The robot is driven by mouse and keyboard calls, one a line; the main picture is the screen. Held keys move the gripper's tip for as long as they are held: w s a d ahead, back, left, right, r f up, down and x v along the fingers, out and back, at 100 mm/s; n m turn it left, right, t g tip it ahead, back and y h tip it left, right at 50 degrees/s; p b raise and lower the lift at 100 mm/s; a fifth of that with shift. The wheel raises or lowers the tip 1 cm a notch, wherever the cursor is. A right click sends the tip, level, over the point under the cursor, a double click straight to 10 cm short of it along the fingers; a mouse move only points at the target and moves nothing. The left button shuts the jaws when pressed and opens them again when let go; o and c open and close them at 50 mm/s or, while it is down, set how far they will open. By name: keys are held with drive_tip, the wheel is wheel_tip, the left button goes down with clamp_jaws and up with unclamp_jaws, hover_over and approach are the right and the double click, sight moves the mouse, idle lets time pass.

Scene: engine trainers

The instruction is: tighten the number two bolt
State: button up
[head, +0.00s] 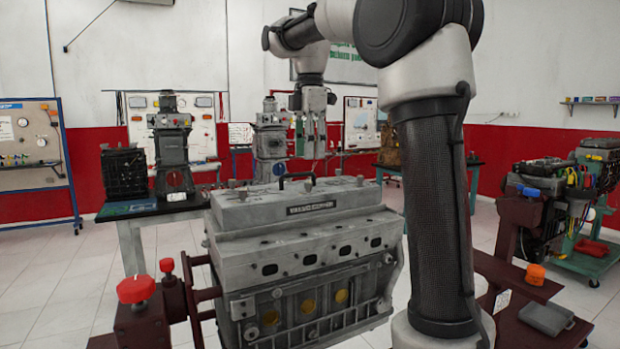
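A grey engine block (310,260) stands on a dark red stand in the middle of the head view. Its cover (300,215) has a black handle (297,177) and several small bolt heads along the top, such as one bolt (242,195) near the left end and another (360,181) near the right. No readable number shows which bolt is number two. My gripper (313,150) hangs pointing down, above and apart from the cover. Its fingers look apart, with nothing visible between them.
Red knobs (136,289) rise from the stand at the front left. An orange knob (535,273) and a grey tray (547,318) are at the right. A table (134,243) with engine parts stands behind left. Another engine trainer (570,190) stands at the right.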

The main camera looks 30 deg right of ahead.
sight(308, 187)
drive_tip(key=shift+w+n, duration=0.3)
drive_tip(key=shift+w, duration=0.1)
drive_tip(key=shift+f, duration=0.3)
wheel_tip(308, 187, down, 7)
clamp_jaws()
